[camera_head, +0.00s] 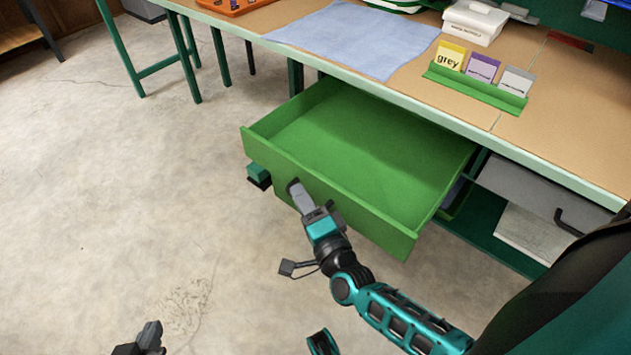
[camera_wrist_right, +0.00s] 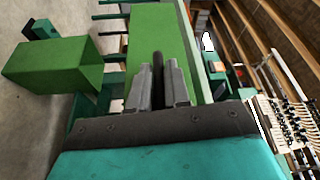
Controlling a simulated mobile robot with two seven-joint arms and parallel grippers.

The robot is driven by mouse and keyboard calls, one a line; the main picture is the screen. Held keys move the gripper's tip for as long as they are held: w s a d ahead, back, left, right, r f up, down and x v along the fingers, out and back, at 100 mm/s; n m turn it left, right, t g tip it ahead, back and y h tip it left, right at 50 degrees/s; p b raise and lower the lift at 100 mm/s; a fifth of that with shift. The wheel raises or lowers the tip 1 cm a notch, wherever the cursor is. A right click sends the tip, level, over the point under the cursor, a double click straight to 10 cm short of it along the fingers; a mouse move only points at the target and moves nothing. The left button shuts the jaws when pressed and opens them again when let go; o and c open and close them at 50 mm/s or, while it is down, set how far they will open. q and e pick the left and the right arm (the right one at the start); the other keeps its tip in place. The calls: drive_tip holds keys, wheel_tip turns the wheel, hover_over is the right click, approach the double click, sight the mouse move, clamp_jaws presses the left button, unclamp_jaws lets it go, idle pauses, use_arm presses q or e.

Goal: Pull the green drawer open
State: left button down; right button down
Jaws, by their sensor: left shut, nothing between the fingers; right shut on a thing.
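The green drawer (camera_head: 350,135) is pulled well out from under the workbench, and its empty inside shows in the head view. My right gripper (camera_head: 297,190) is at the middle of the drawer front, shut on the drawer's handle. In the right wrist view, a dark bar (camera_wrist_right: 158,68) shows between the two grey fingers of my right gripper (camera_wrist_right: 159,80). The handle is mostly hidden by the fingers in the head view. My left gripper (camera_head: 150,337) is shut and empty, low over the floor at the bottom left, apart from the drawer.
The workbench (camera_head: 520,130) carries a blue cloth (camera_head: 355,38), a green holder with labelled cards (camera_head: 475,88) and a white box (camera_head: 473,22). A grey drawer (camera_head: 540,190) with a dark handle is to the right. The concrete floor (camera_head: 120,190) left of the drawer is clear.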

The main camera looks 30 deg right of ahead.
use_arm(q)
drive_tip(key=shift+a+r, duration=0.15)
drive_tip(key=shift+r, duration=0.1)
use_arm(e)
drive_tip(key=shift+s+a, duration=0.25)
drive_tip(key=shift+a, duration=0.3)
drive_tip(key=shift+s+a, duration=0.2)
drive_tip(key=shift+a, duration=0.3)
use_arm(q)
drive_tip(key=shift+w+r, duration=0.15)
use_arm(e)
drive_tip(key=c, duration=1.2)
unclamp_jaws()
drive_tip(key=shift+o, duration=0.2)
drive_tip(key=shift+s, duration=0.1)
